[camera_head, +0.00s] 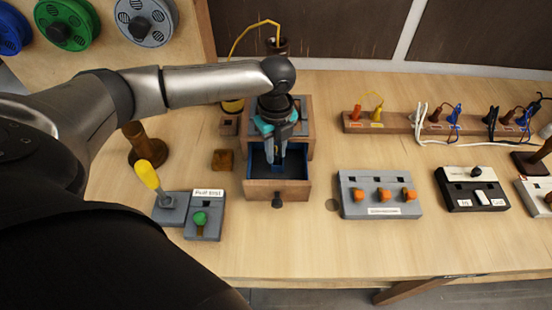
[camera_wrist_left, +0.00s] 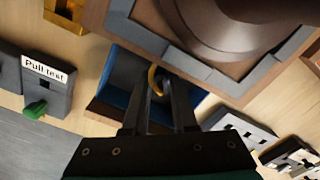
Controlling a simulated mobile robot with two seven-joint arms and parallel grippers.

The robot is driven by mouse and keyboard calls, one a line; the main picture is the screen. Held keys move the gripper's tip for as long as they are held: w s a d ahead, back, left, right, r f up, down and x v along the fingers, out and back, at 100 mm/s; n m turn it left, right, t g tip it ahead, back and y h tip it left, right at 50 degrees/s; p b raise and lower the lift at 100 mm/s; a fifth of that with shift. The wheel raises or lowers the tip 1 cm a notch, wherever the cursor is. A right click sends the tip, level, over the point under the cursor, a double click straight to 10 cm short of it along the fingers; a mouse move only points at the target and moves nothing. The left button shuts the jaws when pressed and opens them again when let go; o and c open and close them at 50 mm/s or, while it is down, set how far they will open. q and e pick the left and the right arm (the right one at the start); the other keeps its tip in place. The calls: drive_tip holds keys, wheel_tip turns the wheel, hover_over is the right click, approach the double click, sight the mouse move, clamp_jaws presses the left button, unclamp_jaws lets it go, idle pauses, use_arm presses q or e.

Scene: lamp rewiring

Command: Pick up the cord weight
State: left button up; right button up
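My left gripper (camera_head: 276,158) points down into the open drawer (camera_head: 262,190) of a wooden box. In the left wrist view the two fingers (camera_wrist_left: 160,88) stand apart inside the blue-lined drawer. A yellow curved piece (camera_wrist_left: 152,78) with something dark beside it shows between and behind the fingers. It may be part of the cord weight, but most of it is hidden. I cannot tell whether the fingers touch it. My right gripper is in neither view.
Left of the drawer are the pull test unit (camera_head: 204,217), a yellow-handled lever (camera_head: 150,178) and a small brown block (camera_head: 222,160). A grey box with orange knobs (camera_head: 380,210) stands to the right. The table in front is clear.

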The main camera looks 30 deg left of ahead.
use_arm(q)
clamp_jaws()
idle(0.3)
drive_tip(key=shift+r, duration=0.1)
